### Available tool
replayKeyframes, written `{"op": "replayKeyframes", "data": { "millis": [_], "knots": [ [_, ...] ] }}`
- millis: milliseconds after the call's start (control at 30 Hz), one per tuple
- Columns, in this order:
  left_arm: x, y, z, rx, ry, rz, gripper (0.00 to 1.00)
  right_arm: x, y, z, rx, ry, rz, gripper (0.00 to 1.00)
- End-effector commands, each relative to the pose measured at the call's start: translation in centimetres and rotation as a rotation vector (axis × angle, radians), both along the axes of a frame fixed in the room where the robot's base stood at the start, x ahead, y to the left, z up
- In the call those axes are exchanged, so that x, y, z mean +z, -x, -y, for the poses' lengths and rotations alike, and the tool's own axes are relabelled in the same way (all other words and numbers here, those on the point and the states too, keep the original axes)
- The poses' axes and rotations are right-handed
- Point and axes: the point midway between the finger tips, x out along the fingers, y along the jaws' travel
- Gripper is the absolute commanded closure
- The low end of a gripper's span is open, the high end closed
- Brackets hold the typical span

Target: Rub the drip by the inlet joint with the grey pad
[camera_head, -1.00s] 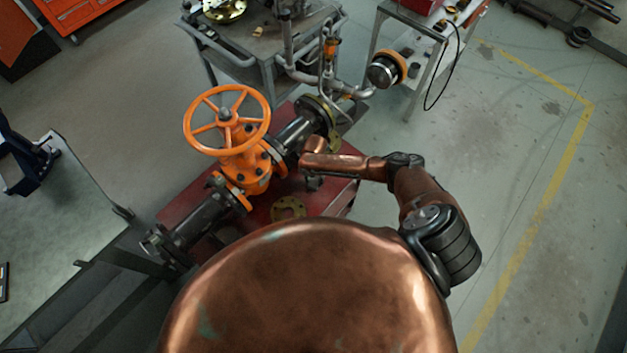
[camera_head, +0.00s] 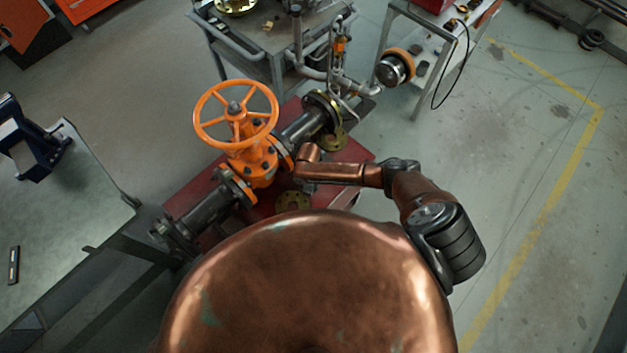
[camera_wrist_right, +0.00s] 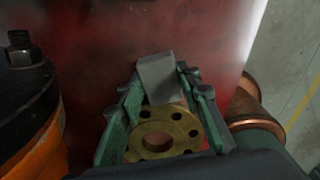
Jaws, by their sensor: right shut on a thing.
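The orange gate valve (camera_head: 250,160) with its handwheel (camera_head: 237,115) sits in a dark pipe run on a red stand. Bolted flange joints lie on both sides of its body. I cannot make out a drip, nor which joint is the inlet. My right gripper (camera_wrist_right: 161,82) is shut on the grey pad (camera_wrist_right: 157,70), which sticks out between its green fingers over the red surface. In the head view that gripper is mostly hidden below my copper arm, beside the valve. Part of an orange flange (camera_wrist_right: 40,145) is at left in the wrist view. My left gripper is not in view.
A loose brass flange ring (camera_head: 293,201) lies on the red stand (camera_head: 345,155), and shows below the pad in the wrist view (camera_wrist_right: 165,133). A grey cart (camera_head: 265,65) with piping is behind. A bench (camera_head: 80,210) stands at left. Floor at right is clear.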

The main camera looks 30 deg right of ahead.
Motion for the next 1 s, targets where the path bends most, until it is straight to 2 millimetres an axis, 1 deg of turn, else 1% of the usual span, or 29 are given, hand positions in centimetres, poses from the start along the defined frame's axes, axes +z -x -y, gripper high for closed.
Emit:
{"op": "replayKeyframes", "data": {
  "millis": [33, 100, 333, 467, 1000],
  "knots": [
    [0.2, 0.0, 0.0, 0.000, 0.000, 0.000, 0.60, 0.0, 0.2, -0.5, 0.001, -0.003, -0.003, 0.95],
    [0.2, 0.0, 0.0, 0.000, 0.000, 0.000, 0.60, 0.0, 0.3, -0.7, 0.001, -0.002, -0.002, 0.95],
    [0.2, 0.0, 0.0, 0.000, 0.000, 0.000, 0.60, 0.0, 0.3, -0.6, 0.000, -0.001, -0.001, 0.95],
    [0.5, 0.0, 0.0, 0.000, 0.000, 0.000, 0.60, 0.4, 0.2, -0.6, 0.000, -0.001, -0.001, 0.95],
    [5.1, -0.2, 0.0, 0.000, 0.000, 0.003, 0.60, 5.6, 0.1, -0.4, -0.001, 0.001, 0.001, 0.95]
  ]
}}
